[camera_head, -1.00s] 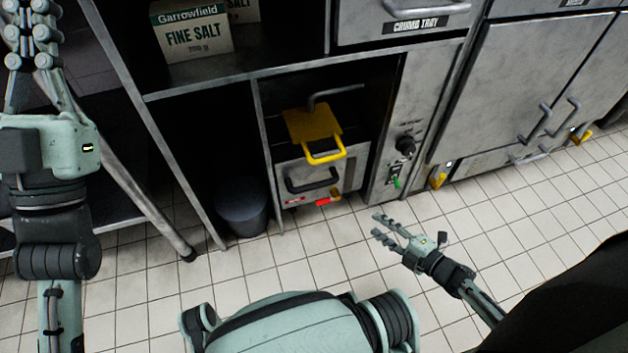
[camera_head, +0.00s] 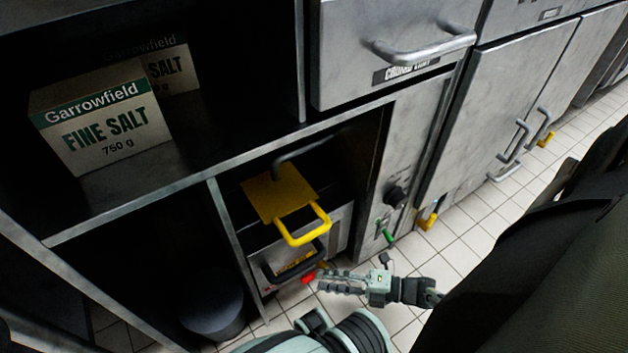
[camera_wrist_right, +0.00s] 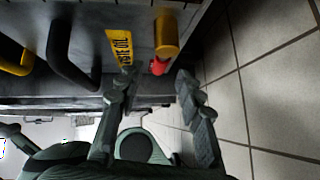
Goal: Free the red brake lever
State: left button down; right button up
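The red brake lever (camera_head: 308,278) shows low at the front of the metal unit, just left of my right fingertips. In the right wrist view its red tip (camera_wrist_right: 159,66) is at the end of a yellow-orange part (camera_wrist_right: 168,35), beside a yellow label. My right gripper (camera_head: 327,282) is at floor-side height, pointing left at the lever. In the right wrist view the gripper (camera_wrist_right: 156,84) has its two fingers spread, with the red tip ahead of the gap between them. I cannot tell whether a finger touches it. My left gripper is not in view.
A black handle (camera_head: 295,265) and a yellow handle (camera_head: 305,228) stick out above the lever. A green lever (camera_head: 385,232) and black knob (camera_head: 396,195) are to the right. A dark round bin (camera_head: 211,305) stands left. Tiled floor is open at right.

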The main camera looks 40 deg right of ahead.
jog(key=x, duration=0.3)
jog(key=shift+w+a, duration=0.15)
jog(key=shift+w, duration=0.05)
jog(key=shift+c, duration=0.4)
grip_shut()
